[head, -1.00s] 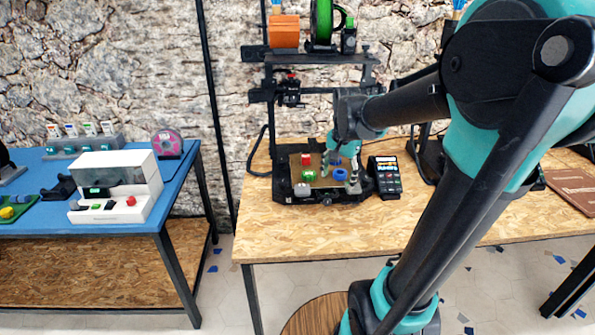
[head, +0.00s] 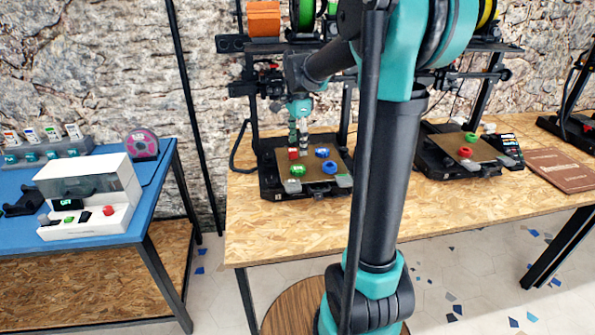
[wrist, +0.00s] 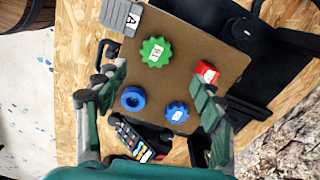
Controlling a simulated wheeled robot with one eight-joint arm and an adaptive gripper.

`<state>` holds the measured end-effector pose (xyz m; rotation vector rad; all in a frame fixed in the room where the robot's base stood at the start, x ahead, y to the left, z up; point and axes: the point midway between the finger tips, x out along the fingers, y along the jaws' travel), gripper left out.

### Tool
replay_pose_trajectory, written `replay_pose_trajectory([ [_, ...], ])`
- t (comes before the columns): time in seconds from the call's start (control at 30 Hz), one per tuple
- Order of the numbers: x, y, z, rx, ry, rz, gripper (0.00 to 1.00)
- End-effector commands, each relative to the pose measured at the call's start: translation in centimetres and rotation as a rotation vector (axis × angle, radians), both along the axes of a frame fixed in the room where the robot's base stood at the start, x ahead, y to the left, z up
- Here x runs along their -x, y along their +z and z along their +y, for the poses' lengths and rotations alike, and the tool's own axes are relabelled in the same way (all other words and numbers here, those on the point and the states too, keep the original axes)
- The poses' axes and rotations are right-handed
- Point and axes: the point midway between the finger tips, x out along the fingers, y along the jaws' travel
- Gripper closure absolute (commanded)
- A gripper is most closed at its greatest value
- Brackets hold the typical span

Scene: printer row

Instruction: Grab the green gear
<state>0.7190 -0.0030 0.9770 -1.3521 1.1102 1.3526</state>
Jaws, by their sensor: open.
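The green gear (head: 298,170) lies at the front left of the brown build plate (head: 310,160) of the near printer. In the wrist view the green gear (wrist: 155,52) has a white label on top and lies beyond my fingertips, uncovered. My gripper (head: 298,147) points down above the back left of the plate, by the red block (head: 293,154). In the wrist view my gripper (wrist: 159,77) has its fingers wide apart with nothing between them. A blue gear (wrist: 176,112) and a blue ring (wrist: 133,98) lie close by on the plate.
The printer's frame and spools rise behind. A second printer (head: 460,150) with small parts stands to the right. A blue table with a white machine (head: 90,195) stands left.

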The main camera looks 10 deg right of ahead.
Motion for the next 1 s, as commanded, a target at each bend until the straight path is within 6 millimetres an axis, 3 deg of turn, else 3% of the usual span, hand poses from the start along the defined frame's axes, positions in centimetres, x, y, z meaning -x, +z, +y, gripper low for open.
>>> replay_pose_trajectory([
  [0.1, 0.0, -1.9, 0.0, 0.0, 0.0, 0.0, 0.32],
  [0.37, 0.1, -3.6, 0.0, 0.0, 0.001, 0.0, 0.32],
  [0.7, 0.7, -7.8, 0.2, 0.0, 0.001, 0.0, 0.32],
  [1.0, 0.7, -8.3, 0.2, 0.0, 0.001, 0.0, 0.32],
])
